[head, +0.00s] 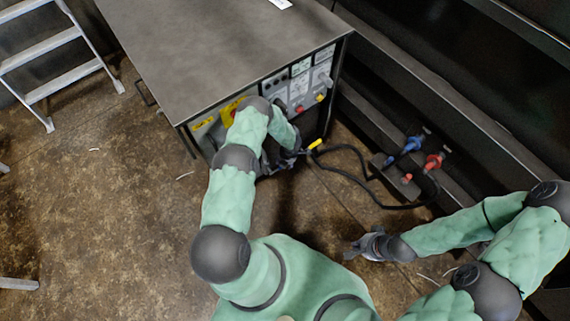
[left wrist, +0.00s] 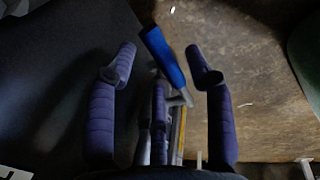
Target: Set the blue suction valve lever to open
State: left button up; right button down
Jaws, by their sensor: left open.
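The blue lever (left wrist: 163,55) stands tilted between the two fingers of my left gripper (left wrist: 163,68) in the left wrist view. The fingers are spread, with a gap on each side of the lever. A metal fitting (left wrist: 180,98) shows at its lower end. In the head view my left gripper (head: 286,158) is low at the front of the grey cabinet, and I cannot make out the lever there behind the arm and hand. My right gripper (head: 366,246) hangs over the floor, away from the cabinet; its finger opening is too small to judge.
The cabinet (head: 215,50) has a panel with buttons and a red knob (head: 299,109). Right of it, blue fittings (head: 411,144) and red fittings (head: 433,161) sit on a dark block with black hoses (head: 350,149). A ladder (head: 45,48) stands at left. Open floor (head: 110,210) lies left.

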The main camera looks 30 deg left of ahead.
pick_arm(q)
jog(key=shift+w+a+f, duration=0.1)
jog(key=shift+f, duration=0.5)
grip_shut()
jog(key=shift+r, duration=0.1)
